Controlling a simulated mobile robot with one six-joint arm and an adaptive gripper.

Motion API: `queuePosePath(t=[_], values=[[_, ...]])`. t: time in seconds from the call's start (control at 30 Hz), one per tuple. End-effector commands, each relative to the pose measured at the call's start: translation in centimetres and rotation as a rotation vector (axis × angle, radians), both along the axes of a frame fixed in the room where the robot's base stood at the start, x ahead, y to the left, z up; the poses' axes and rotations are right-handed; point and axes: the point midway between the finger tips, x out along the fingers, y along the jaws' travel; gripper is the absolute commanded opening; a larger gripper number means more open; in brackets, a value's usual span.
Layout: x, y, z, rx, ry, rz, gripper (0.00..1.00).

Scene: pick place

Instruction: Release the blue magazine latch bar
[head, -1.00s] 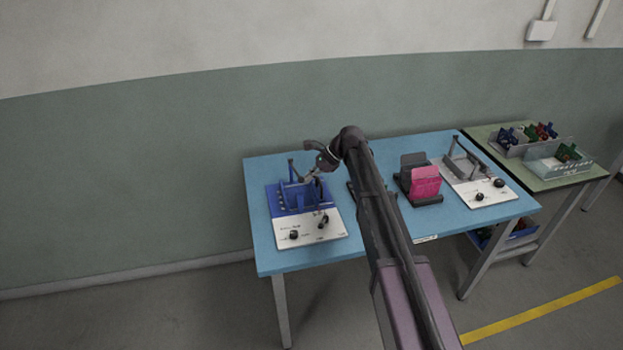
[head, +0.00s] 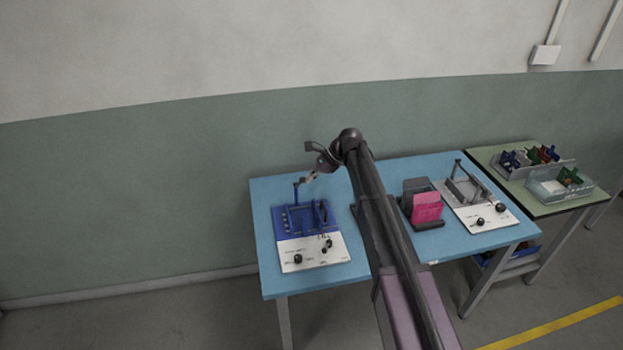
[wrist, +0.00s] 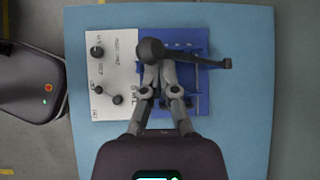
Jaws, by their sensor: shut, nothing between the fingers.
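The blue magazine fixture (head: 284,219) stands at the left of the blue table, with a white panel (head: 312,260) in front. The latch bar (wrist: 205,61) shows in the wrist view as a dark bar crossing above the blue plate, with a round dark knob (wrist: 150,51) at its left end. My gripper (head: 310,177) is shut and empty above the fixture in the head view. In the wrist view the fingertips (wrist: 160,68) are together by the knob, which partly hides them. Whether they touch it, I cannot tell.
The white panel carries black knobs (head: 298,259). A dark holder with a pink piece (head: 427,207) and a second, grey fixture (head: 482,216) stand to the right on the blue table (head: 270,280). A green table (head: 500,160) with bins stands farther right.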

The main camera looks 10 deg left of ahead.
Motion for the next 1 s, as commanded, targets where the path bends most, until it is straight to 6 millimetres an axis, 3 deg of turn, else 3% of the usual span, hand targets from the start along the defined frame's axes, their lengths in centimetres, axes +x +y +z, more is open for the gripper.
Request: queuePosePath(t=[0.37,0.7,1.0], values=[[1.4,0.9,2.2,0.000,0.000,-0.001,0.00],[5.1,2.7,4.6,0.000,0.001,-0.001,0.00],[6.6,3.5,5.0,-0.001,0.001,0.000,0.00]])
